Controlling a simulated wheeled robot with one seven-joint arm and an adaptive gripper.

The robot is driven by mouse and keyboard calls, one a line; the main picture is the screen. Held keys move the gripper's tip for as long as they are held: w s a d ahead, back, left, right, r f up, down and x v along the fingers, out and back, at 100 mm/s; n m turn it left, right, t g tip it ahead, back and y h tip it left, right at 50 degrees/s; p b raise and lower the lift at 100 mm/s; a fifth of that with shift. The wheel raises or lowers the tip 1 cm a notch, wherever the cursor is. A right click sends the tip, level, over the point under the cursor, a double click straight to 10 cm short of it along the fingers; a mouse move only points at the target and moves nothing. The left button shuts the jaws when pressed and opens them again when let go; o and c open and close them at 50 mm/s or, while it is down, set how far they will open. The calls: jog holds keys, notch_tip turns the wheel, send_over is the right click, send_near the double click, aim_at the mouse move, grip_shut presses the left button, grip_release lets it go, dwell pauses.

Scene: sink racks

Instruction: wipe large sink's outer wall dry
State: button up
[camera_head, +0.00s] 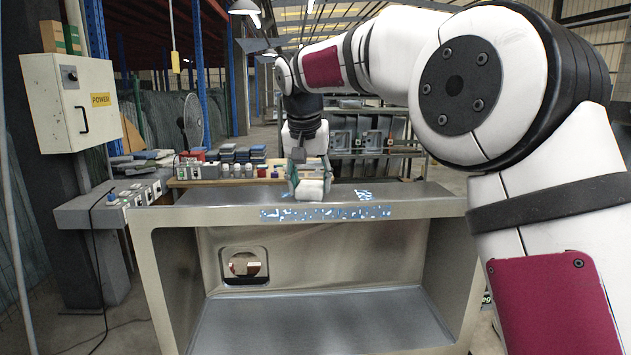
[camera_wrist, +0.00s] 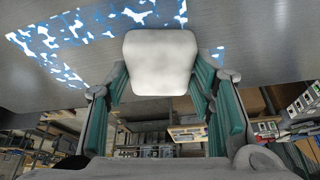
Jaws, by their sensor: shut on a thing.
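The large grey sink (camera_head: 190,214) stands in front of me, with a broad upper wall and an open space below it. Patchy blue-and-white wet marks (camera_head: 330,212) run along the upper front edge, and a smaller wet patch (camera_head: 363,194) lies to the right of my gripper. In the wrist view, wet marks (camera_wrist: 45,45) spread over the grey surface at upper left. My gripper (camera_head: 310,178) is shut on a white wiping pad (camera_head: 309,190). The pad also shows between the teal fingers in the wrist view (camera_wrist: 160,62). The pad is at the sink's top; its exact contact is hidden.
A power box (camera_head: 70,100) and a control panel (camera_head: 115,200) stand at the left. A bench (camera_head: 225,182) with small goods stands behind the sink, and a shelf rack (camera_head: 375,140) is farther back. My arm covers the right side.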

aim_at(329, 195)
jog(key=shift+a, duration=3.45)
jog(key=shift+f, duration=0.1)
jog(key=shift+d+p, duration=0.2)
jog(key=shift+p, duration=0.1)
jog(key=shift+d+p, duration=0.5)
jog(key=shift+d, duration=4.75)
jog(key=shift+d+p, duration=0.55)
jog(key=shift+d, duration=3)
